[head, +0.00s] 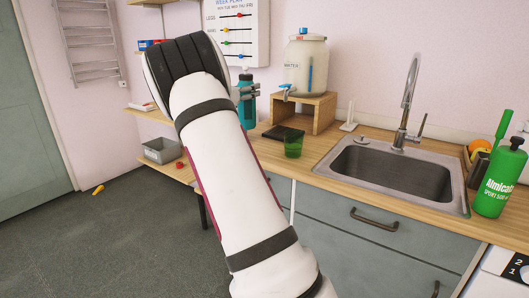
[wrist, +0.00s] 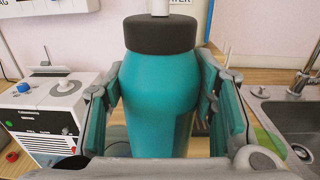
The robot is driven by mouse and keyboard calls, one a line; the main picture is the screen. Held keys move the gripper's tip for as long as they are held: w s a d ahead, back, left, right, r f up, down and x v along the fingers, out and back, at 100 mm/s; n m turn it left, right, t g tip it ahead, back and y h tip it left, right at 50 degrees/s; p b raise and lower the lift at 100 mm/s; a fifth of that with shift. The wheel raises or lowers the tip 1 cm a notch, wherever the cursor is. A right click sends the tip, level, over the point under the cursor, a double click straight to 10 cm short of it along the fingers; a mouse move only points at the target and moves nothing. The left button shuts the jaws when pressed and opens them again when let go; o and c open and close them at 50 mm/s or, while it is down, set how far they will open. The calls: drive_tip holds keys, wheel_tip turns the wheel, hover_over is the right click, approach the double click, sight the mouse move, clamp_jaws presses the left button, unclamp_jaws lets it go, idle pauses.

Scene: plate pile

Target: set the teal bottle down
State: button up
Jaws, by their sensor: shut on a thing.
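The teal bottle (head: 247,110) with a dark cap is upright at the back of the wooden counter (head: 330,190), left of the water dispenser. My gripper (head: 248,91) is shut on the bottle, its fingers around the upper body. In the wrist view the bottle (wrist: 160,95) fills the middle, with a finger pressed on each side of it, gripper (wrist: 158,105). The bottle's base is partly hidden by my arm in the head view and out of sight in the wrist view, so I cannot tell whether it touches the counter.
A dispenser (head: 306,62) stands on a wooden stand (head: 322,106). A dark tray (head: 283,133) and a green glass (head: 293,147) are in front. The sink (head: 385,178) is to the right, with a green bottle (head: 499,180) beyond. Some bare counter lies around the glass.

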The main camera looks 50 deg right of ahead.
drive_tip(key=d+r, duration=0.1)
drive_tip(key=s+d, duration=0.1)
drive_tip(key=d, duration=0.1)
drive_tip(key=shift+s+r+g, duration=0.2)
drive_tip(key=shift+r+g, duration=0.1)
drive_tip(key=shift+r, duration=0.05)
wheel_tip(320, 180, down, 10)
drive_tip(key=b, duration=0.2)
drive_tip(key=shift+d+r, duration=0.15)
drive_tip(key=shift+s, duration=0.1)
drive_tip(key=o, duration=1.3)
drive_tip(key=shift+c, duration=0.2)
drive_tip(key=a+p, duration=0.1)
drive_tip(key=a, duration=1.1)
drive_tip(key=shift+s, duration=0.45)
